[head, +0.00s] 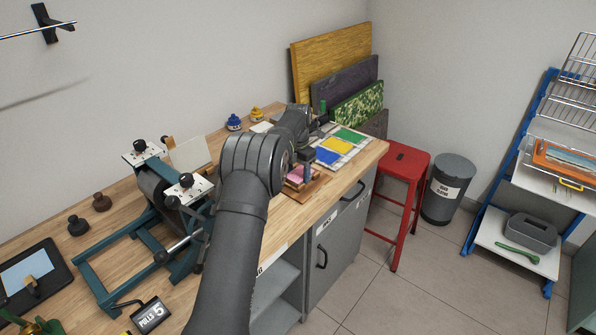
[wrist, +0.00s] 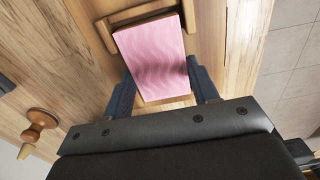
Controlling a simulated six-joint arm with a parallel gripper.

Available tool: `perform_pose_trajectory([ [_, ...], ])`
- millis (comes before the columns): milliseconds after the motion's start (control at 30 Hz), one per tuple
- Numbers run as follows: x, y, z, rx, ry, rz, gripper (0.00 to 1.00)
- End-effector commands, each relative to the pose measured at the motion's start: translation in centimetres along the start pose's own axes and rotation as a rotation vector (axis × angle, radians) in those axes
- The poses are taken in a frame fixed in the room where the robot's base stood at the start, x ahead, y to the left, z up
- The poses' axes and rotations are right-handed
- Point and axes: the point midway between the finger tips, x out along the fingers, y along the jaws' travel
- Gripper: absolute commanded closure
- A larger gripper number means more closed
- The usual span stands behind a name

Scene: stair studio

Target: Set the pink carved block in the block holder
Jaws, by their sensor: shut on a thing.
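The pink carved block (wrist: 152,52) has a wavy-grained top and lies between the two fingers of my gripper (wrist: 162,82), which is shut on it. In the head view the pink block (head: 296,175) shows just below my gripper, near the bench's front edge. The wooden block holder (wrist: 112,33) shows its raised edge around the far end of the block, and a strip of wood shows at the near end. In the head view the holder (head: 301,193) lies under the block. I cannot tell whether the block rests on its floor or hangs slightly above it.
A turned wooden knob (wrist: 38,127) stands on the bench to the left in the wrist view. A printing press (head: 150,215) stands left of my arm. A sheet with coloured patches (head: 340,147) lies right of the gripper. The bench edge drops off close by.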

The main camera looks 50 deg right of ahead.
Motion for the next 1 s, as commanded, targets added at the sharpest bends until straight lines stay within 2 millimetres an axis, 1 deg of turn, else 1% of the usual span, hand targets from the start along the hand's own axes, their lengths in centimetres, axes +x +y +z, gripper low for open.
perform_pose_trajectory([
  [233,0.0,0.0,0.0,0.0,0.0,0.0,0.7],
  [267,0.0,0.0,0.0,0.0,0.0,0.0,0.42],
  [300,0.0,0.0,0.0,0.0,0.0,0.0,0.34],
  [367,0.0,0.0,0.0,0.0,0.0,0.0,0.23],
  [400,0.0,0.0,0.0,0.0,0.0,0.0,0.21],
  [700,-0.2,0.0,0.0,0.0,0.0,0.0,0.21],
  [1000,-2.2,0.0,0.0,0.0,-0.001,0.001,0.21],
])
